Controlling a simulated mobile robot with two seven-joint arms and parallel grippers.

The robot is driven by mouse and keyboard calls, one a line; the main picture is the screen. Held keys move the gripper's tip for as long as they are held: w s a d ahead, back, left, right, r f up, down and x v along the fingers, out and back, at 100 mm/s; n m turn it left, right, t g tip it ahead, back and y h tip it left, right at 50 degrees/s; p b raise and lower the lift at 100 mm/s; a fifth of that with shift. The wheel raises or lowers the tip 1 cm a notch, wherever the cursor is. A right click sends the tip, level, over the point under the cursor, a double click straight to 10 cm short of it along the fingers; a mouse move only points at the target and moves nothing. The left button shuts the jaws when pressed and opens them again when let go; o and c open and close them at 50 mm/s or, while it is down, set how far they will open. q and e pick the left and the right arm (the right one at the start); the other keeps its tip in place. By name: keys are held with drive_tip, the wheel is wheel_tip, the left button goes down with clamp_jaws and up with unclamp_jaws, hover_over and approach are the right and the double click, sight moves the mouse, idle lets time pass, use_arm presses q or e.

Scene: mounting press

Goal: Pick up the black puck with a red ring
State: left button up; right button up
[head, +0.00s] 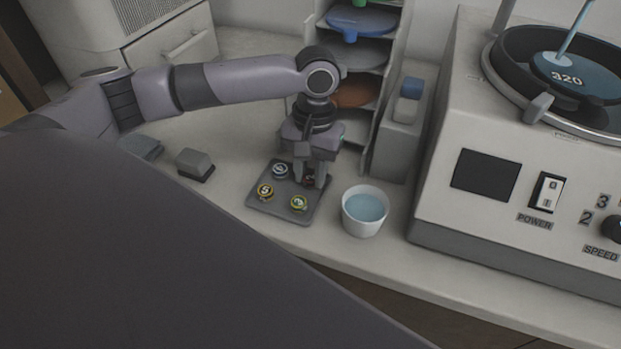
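My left gripper (309,182) points down over the back right part of a small grey tray (283,213). A black puck with a red ring (310,182) sits between or right at its fingers and is mostly hidden by them. I cannot tell whether the fingers touch it. Three other pucks lie on the tray: a whitish-blue ringed one (280,171) at the back left, a yellow-ringed one (265,192) at the left and a yellow-green one (299,203) at the front. My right gripper is not in view.
A white cup of bluish liquid (365,211) stands close to the tray's right. A polishing machine (500,170) fills the right side. A rack with coloured discs (356,55) and a dispenser box (404,125) stand behind. Small grey blocks (195,164) lie to the left.

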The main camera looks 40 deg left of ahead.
sight(311, 177)
use_arm(q)
wheel_tip(311, 177, up, 20)
drive_tip(key=p, duration=0.3)
idle(0.3)
drive_tip(key=shift+o, duration=1.4)
drive_tip(key=shift+c, duration=1.3)
